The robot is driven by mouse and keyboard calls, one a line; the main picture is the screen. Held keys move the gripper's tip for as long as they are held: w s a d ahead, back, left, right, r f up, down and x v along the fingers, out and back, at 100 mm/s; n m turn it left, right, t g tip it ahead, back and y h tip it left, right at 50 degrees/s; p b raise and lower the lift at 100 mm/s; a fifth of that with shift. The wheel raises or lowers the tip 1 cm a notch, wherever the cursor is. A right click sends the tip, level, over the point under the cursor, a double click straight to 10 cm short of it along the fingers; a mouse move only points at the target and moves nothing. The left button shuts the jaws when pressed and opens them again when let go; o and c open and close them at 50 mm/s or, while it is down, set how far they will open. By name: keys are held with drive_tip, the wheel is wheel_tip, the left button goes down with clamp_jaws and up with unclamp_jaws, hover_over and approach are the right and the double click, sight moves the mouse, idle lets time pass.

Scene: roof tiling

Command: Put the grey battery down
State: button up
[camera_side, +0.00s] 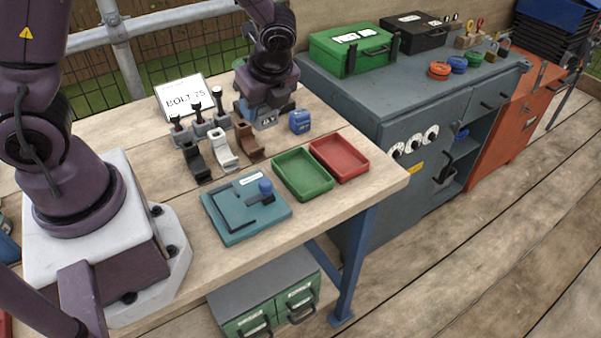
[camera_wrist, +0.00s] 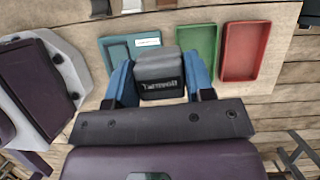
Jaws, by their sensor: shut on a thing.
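In the side view my gripper (camera_side: 268,112) is low over the back of the wooden bench (camera_side: 330,218), behind the row of hooked holders. The battery is hard to make out there, and I cannot tell whether it touches the bench.
Black, white (camera_side: 223,151) and brown (camera_side: 249,144) holders stand in front of my gripper. Black-topped stands (camera_side: 198,120) and a "BOLT 75" sign (camera_side: 184,97) are to its left. A teal plate (camera_side: 232,222), green tray (camera_side: 302,174) and red tray (camera_side: 339,158) lie nearer the front edge.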

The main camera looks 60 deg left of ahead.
drive_tip(key=s+d+n+g, duration=0.1)
drive_tip(key=s+d+n, duration=0.2)
drive_tip(key=s+d, duration=0.15)
drive_tip(key=n+g+h, duration=0.1)
drive_tip(key=n+g, duration=0.1)
drive_tip(key=n, duration=0.3)
hover_over(293, 175)
drive_tip(key=d, duration=0.1)
drive_tip(key=f, duration=1)
drive_tip(key=shift+w+d+f, duration=0.15)
drive_tip(key=shift+w, duration=0.2)
drive_tip(key=shift+w+f, duration=0.2)
drive_tip(key=shift+f, duration=0.1)
drive_tip(key=shift+w+f, duration=0.1)
drive_tip(key=shift+f, duration=1.5)
drive_tip(key=o, duration=0.8)
drive_tip(key=shift+f, duration=0.15)
drive_tip(key=shift+o, duration=0.2)
